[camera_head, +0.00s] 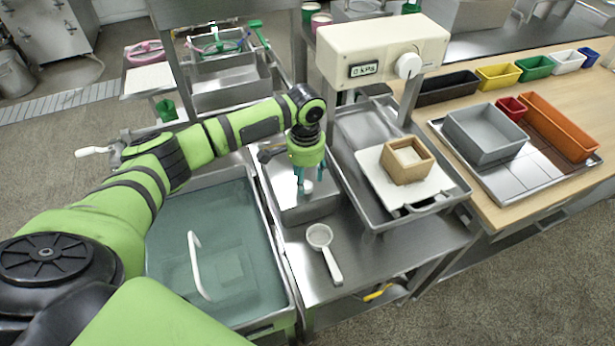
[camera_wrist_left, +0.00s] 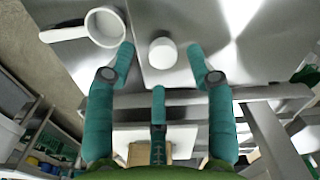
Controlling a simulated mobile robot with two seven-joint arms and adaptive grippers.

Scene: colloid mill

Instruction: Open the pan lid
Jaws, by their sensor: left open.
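A steel pan with a flat steel lid (camera_head: 285,205) stands in the middle of the head view, and a white round knob (camera_head: 307,187) sits on the lid. In the left wrist view the knob (camera_wrist_left: 162,53) shows between my fingertips, on shiny metal. My left gripper (camera_head: 310,181) points down over the lid with its teal fingers apart, around or just above the knob. I cannot tell the exact height, and no finger clearly touches the knob. My right gripper is not in view.
A white strainer (camera_head: 322,238) lies in front of the pan. A basin with a translucent cover and white handle (camera_head: 196,265) is on the left. A tray (camera_head: 365,210) bearing a white board and wooden box is right, below the cream scale head (camera_head: 382,50).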

